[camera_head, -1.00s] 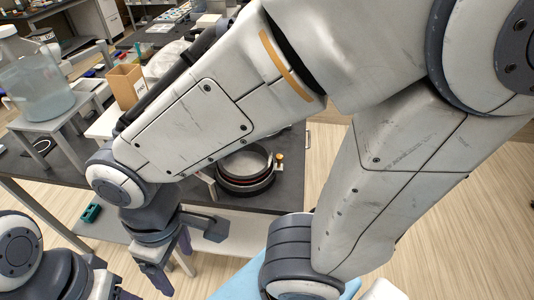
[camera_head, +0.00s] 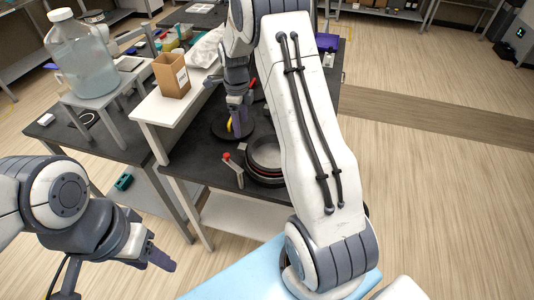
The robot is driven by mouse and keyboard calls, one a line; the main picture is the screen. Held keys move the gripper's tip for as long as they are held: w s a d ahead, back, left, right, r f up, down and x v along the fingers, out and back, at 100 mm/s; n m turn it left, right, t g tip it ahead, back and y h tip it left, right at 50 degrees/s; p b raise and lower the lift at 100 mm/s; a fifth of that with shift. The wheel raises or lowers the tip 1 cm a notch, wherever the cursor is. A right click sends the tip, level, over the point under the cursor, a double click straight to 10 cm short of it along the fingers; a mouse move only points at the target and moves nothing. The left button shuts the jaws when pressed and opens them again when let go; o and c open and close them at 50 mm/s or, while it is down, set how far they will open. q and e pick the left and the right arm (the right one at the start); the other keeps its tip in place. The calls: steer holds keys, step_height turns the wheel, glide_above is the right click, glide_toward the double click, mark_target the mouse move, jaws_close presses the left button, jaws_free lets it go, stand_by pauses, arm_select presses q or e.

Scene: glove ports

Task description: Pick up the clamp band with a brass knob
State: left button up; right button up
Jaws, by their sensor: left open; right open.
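A stack of dark round bands (camera_head: 264,158) with a grey inner ring sits on the black bench, partly hidden behind my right arm. A red knob (camera_head: 226,156) on a grey bracket stands at its left side. No brass knob can be made out on the stack; its right side is covered by my arm. My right gripper (camera_head: 238,122) is open and points down behind the stack, over a dark round thing (camera_head: 218,132) with a yellow part beside the fingers. I cannot tell whether they touch. My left gripper (camera_head: 158,256) is open and empty, low in front of the bench.
A cardboard box (camera_head: 171,76) stands on a white raised shelf (camera_head: 152,108). A large clear jug (camera_head: 82,58) is on a grey stand at left. A green thing (camera_head: 124,181) lies on the lower shelf. Open wooden floor is at right.

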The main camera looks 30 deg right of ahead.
steer(key=p, duration=0.2)
glide_above(245, 147)
step_height(245, 147, down, 5)
steer(key=shift+a+f, duration=0.1)
steer(key=shift+f, duration=0.2)
steer(key=f+p, duration=0.2)
steer(key=f, duration=0.1)
steer(key=shift+d+f, duration=0.15)
steer(key=shift+d, duration=0.05)
steer(key=shift+f+p, duration=0.35)
steer(key=shift+f, duration=0.35)
jaws_close()
